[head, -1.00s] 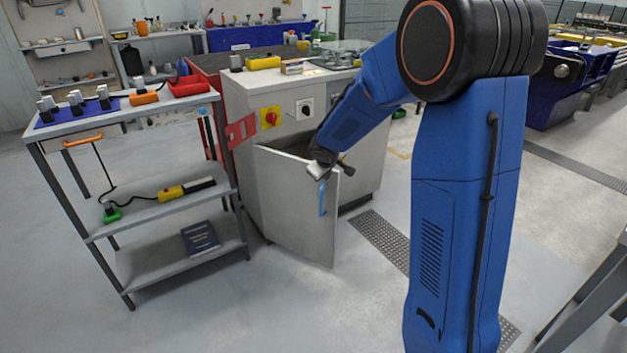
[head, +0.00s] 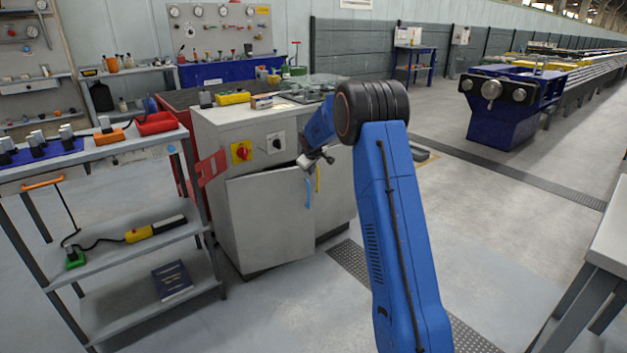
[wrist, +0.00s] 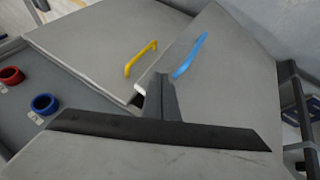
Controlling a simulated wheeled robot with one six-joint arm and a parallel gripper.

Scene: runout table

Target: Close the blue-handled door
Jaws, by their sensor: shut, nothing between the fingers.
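The blue-handled door (head: 262,226) is the grey left door of the grey cabinet. It stands slightly ajar, its free edge out from the cabinet front. Its blue handle (head: 308,193) is upright near that edge and also shows in the wrist view (wrist: 190,56). My gripper (head: 318,161) is shut and empty, at the top of the door near the handle. In the wrist view its dark fingers (wrist: 163,97) are close to the door's free top corner. I cannot tell whether they touch it.
The right door has a yellow handle (head: 318,179) and looks closed. A shelf trolley (head: 150,245) stands close at left. The floor to the right is mostly open; a grey table (head: 610,235) stands at the right edge.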

